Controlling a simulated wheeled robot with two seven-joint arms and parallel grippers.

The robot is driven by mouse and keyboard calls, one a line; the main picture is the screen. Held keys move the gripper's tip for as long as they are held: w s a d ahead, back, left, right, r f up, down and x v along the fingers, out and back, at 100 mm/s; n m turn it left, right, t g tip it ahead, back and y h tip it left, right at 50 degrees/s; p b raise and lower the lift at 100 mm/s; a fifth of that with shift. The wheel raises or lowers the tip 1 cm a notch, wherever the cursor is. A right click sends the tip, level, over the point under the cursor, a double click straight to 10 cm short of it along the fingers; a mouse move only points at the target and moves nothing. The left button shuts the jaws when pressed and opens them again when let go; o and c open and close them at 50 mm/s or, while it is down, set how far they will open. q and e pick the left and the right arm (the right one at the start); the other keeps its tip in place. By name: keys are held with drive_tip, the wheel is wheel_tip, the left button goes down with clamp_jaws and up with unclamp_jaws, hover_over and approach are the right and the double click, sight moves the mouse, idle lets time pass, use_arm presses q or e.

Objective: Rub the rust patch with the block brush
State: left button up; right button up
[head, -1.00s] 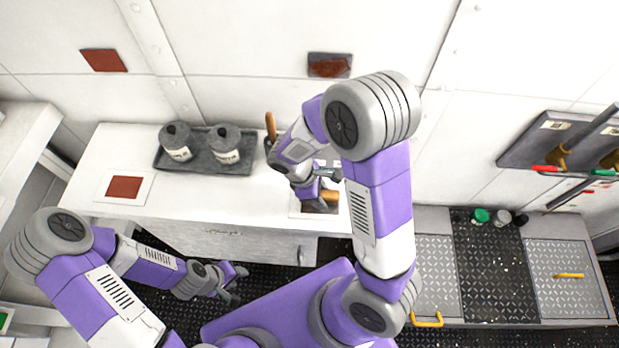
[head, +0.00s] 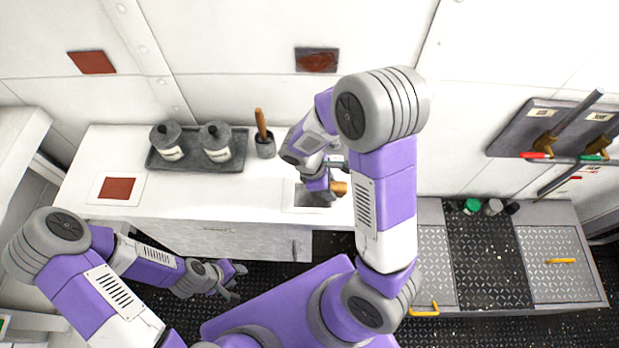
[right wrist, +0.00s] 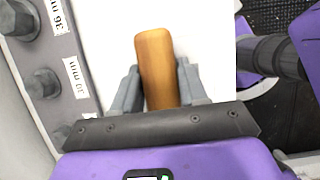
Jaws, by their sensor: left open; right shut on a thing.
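My right gripper (head: 328,182) is shut on the wooden handle (right wrist: 156,65) of a brush, just above the right part of the white counter. In the head view the handle's end (head: 340,188) sticks out to the right of the gripper; the brush's working end is hidden. A grey, white-bordered square (head: 316,195) lies on the counter under this gripper, partly covered. A dark-framed rusty panel (head: 317,60) is on the back wall. Plainer red-brown patches show on the wall at left (head: 92,62) and on the counter (head: 117,188). My left gripper (head: 238,280) is open and empty in front of the counter.
A grey tray (head: 198,163) with two lidded pots stands on the counter. Beside it a grey cup (head: 265,147) holds a wooden-handled tool. Tools hang on a rack (head: 520,130) at right, above a bench with a yellow handle (head: 560,261). The counter's middle is clear.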

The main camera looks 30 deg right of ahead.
drive_tip(key=shift+s+d, duration=0.25)
drive_tip(key=shift+d, duration=0.15)
wheel_tip(320, 180, up, 3)
drive_tip(key=shift+p, duration=0.85)
wheel_tip(320, 180, up, 6)
drive_tip(key=p, duration=0.5)
drive_tip(key=shift+f, duration=0.25)
